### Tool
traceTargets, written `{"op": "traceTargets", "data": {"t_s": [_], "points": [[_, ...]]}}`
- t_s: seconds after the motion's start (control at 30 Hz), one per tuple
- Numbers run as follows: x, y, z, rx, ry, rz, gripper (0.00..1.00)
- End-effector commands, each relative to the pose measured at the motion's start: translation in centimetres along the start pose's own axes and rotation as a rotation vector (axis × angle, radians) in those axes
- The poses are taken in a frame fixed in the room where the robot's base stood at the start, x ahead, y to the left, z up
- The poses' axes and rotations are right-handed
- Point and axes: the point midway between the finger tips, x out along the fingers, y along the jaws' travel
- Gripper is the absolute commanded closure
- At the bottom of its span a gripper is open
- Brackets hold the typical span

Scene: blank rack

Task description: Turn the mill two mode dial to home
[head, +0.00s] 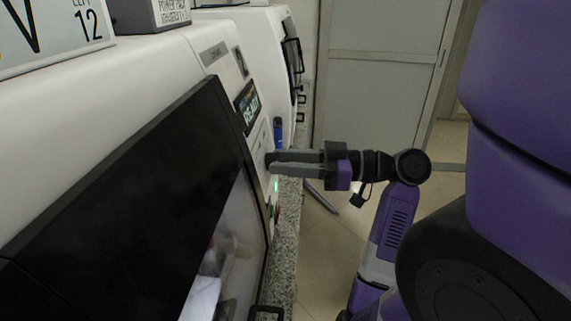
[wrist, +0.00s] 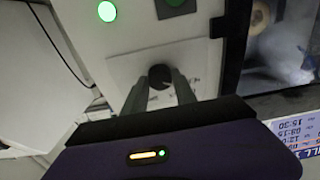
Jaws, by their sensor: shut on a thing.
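The mode dial (wrist: 160,77) is a round black knob on the white front panel (wrist: 200,55) of the machine in the wrist view. My gripper (wrist: 160,88) has its two grey fingers on either side of the dial and is shut on it. In the head view my gripper (head: 272,163) reaches left to the machine's panel, and its fingertips meet the panel beside a lit green light (head: 276,185). The fingers mostly hide the dial there. The dial's marks are too small to read, so I cannot tell which mode it points to.
A small display reading READY (head: 248,107) sits above the dial. The machine's dark door window (head: 130,180) fills the left. A second white machine (head: 255,45) stands behind. A granite counter edge (head: 287,225) runs below the panel. The floor (head: 318,240) beyond is clear.

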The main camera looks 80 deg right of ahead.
Motion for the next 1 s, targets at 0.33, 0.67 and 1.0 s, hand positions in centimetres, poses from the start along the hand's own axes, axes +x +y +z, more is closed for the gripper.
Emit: {"op": "traceTargets", "data": {"t_s": [0.33,0.67,1.0], "points": [[0.0,0.0,0.1,-0.003,-0.002,0.000,1.00],[0.0,0.0,0.0,-0.003,-0.001,0.000,0.45],[-2.4,0.1,0.0,-0.003,0.001,0.006,0.45]]}}
